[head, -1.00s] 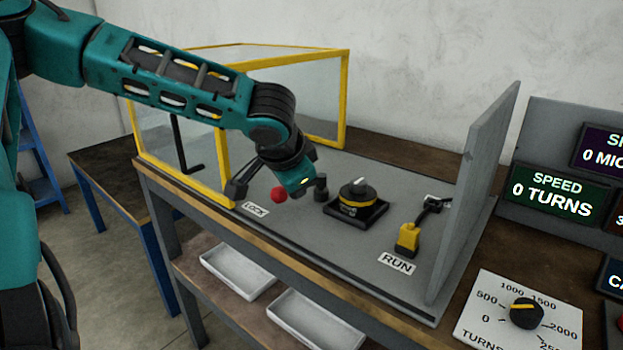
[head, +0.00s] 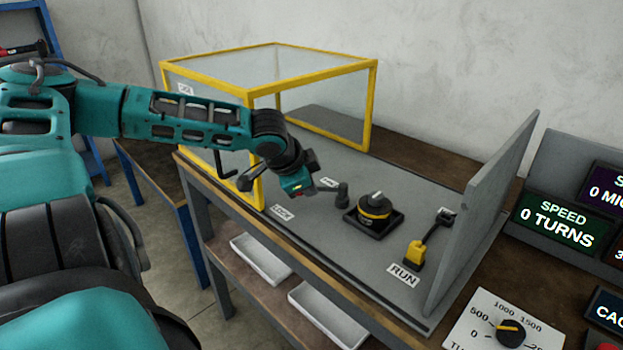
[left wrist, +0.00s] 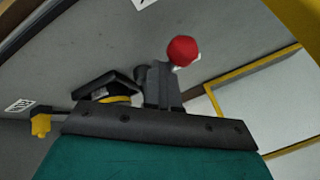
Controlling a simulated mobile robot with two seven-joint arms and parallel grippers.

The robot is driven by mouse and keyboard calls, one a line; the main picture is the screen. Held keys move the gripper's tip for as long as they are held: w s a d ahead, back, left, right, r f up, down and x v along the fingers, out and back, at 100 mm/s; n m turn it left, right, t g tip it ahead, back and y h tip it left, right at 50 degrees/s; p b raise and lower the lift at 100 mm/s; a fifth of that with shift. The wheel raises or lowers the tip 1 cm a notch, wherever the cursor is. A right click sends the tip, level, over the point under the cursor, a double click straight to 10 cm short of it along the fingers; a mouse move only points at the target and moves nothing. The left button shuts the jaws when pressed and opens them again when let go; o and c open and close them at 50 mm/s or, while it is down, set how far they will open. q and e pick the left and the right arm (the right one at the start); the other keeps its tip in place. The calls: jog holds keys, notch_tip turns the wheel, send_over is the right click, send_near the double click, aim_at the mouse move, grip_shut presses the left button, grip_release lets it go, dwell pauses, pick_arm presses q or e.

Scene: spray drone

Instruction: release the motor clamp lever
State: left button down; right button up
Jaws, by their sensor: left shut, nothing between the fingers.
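The motor clamp lever's red ball knob (left wrist: 182,51) shows in the left wrist view, just beyond and to the right of my left gripper's fingertips (left wrist: 163,72). I cannot tell whether they touch. In the head view the left gripper (head: 298,187) is over the grey bench top, behind the LOCK label (head: 283,213), and the red knob is hidden. The left fingers are shut and empty. The black and yellow motor (head: 375,208) sits on its dark base to the right. My right gripper is out of view.
A yellow-framed clear guard box (head: 372,105) stands behind and left of the gripper. A yellow-handled lever (head: 415,254) stands by the RUN label (head: 403,275), before a grey upright panel (head: 480,210). White trays (head: 262,262) lie on the shelf below.

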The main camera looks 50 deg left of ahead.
pick_arm(q)
jog(key=shift+w+a, duration=0.35)
jog(key=shift+a, duration=0.25)
jog(key=shift+w+a, duration=0.25)
jog(key=shift+w+a+r+p, duration=0.1)
jog(key=shift+w+a+p, duration=0.2)
jog(key=shift+w+a, duration=0.1)
jog(key=shift+w+a+p, duration=0.25)
jog(key=shift+a+p, duration=0.05)
jog(key=shift+p, duration=0.2)
jog(key=shift+w+a+p, duration=0.25)
jog(key=shift+p, duration=0.2)
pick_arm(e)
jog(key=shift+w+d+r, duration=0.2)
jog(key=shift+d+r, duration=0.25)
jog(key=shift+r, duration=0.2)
pick_arm(q)
jog(key=shift+w+a, duration=0.1)
jog(key=shift+a, duration=0.05)
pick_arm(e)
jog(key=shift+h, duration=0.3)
pick_arm(q)
jog(key=shift+a, duration=0.15)
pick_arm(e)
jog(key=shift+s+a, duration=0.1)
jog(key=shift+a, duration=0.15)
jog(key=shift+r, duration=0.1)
